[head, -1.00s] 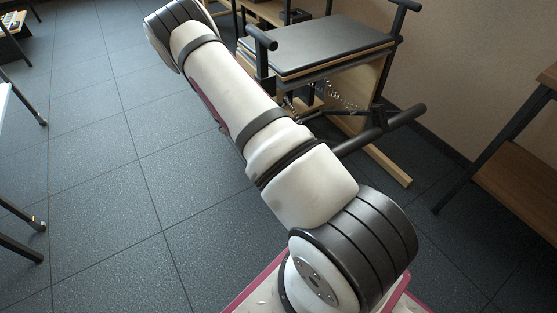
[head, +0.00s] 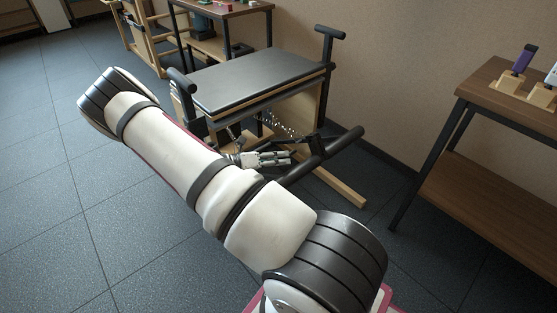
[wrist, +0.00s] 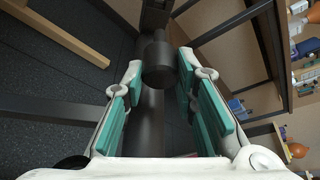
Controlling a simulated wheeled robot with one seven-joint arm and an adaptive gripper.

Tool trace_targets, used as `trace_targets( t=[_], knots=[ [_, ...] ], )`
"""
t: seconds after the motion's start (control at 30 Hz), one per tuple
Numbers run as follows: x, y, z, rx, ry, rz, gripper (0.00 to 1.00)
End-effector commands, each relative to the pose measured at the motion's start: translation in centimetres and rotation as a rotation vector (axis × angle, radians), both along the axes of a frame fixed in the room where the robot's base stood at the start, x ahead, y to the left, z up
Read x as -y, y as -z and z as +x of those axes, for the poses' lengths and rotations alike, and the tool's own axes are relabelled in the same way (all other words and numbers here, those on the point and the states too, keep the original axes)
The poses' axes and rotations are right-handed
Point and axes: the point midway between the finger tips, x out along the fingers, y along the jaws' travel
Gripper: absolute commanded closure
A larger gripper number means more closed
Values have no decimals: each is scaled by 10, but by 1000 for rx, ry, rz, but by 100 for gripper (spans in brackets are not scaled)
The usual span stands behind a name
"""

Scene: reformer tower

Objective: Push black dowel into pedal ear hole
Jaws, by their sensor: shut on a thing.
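In the wrist view, my gripper (wrist: 157,75) has its teal-padded fingers on both sides of a short black cylinder, apparently the black dowel (wrist: 158,64), and is shut on it. A long dark bar (wrist: 150,112) runs behind it, down between the fingers. In the head view, my gripper (head: 290,157) is low in front of the reformer tower, close to the black pedal bar (head: 335,146). The dowel is too small to make out there. I cannot make out the ear hole, nor whether the dowel's end is in it.
The padded black seat (head: 250,80) of the tower and its upright handles (head: 325,50) stand above my gripper. A wooden foot rail (head: 340,187) lies on the floor. A wooden side table (head: 510,115) is at the right. The floor at the left is clear.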

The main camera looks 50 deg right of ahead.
Motion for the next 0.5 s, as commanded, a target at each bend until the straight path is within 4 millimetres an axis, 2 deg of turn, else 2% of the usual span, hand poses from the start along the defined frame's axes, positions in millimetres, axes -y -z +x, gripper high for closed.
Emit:
trace_targets(
  t=[0.17,0.5],
  knots=[
    [4,0,-1,1,2,-1,100],
    [31,0,-8,1,2,-2,100]
  ],
)
